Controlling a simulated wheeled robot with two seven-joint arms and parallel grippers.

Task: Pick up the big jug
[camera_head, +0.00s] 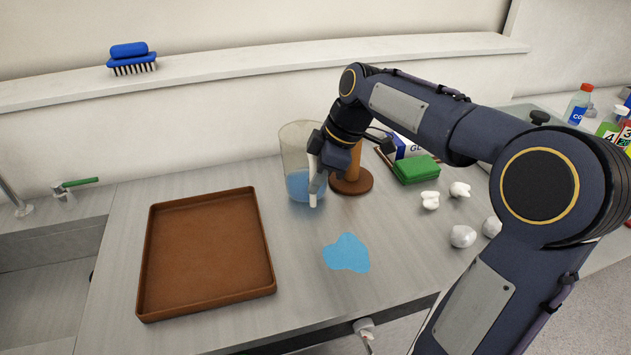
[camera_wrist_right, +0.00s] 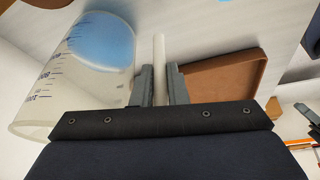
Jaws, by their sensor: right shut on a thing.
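The big jug (camera_head: 297,150) is clear, with blue liquid in its lower part and measuring marks on its wall. It stands upright at the back of the counter; I cannot tell whether its base is raised. My right gripper (camera_head: 316,172) is at the jug's right side, shut on its pale upright handle. In the right wrist view, the handle (camera_wrist_right: 159,55) runs between the two fingers of the gripper (camera_wrist_right: 162,85), with the jug (camera_wrist_right: 75,85) to the left.
A brown tray (camera_head: 205,197) lies left of the jug. A blue puddle (camera_head: 347,253) is in front. A brown stand (camera_head: 352,183) is close right of the jug, then green sponges (camera_head: 416,169) and white crumpled lumps (camera_head: 462,236). A sink (camera_head: 45,275) is at left.

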